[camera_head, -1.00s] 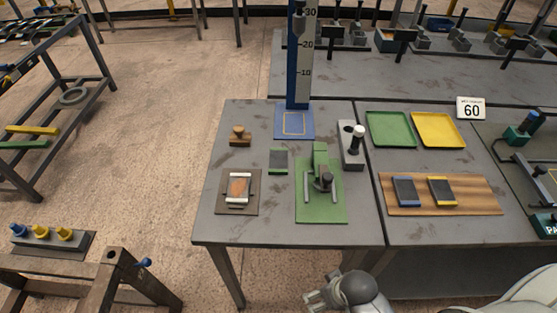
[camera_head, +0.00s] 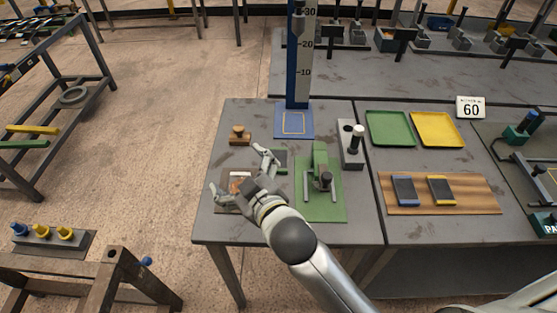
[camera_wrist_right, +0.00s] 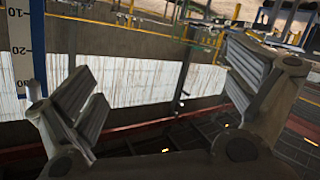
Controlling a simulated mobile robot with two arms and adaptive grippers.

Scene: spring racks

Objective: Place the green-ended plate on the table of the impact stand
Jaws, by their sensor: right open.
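The green-ended plate (camera_head: 281,161) is small and dark with a green edge. It lies on the grey table, partly hidden behind my right gripper's upper finger. The impact stand has a tall blue column (camera_head: 297,60) with a numbered scale, and its blue table (camera_head: 293,121) with a yellow outline looks bare. My right gripper (camera_head: 240,172) is open and empty, just left of the plate and over the brown pad. In the right wrist view my fingers (camera_wrist_right: 155,90) are spread apart with nothing between them. My left gripper is not in view.
A green press fixture (camera_head: 321,190) stands right of the plate. A wooden stamp (camera_head: 239,135) is at the back left. A brown pad (camera_head: 228,206) is partly covered by my gripper. A grey block with a knob (camera_head: 352,145), green tray (camera_head: 390,129) and yellow tray (camera_head: 437,130) are farther right.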

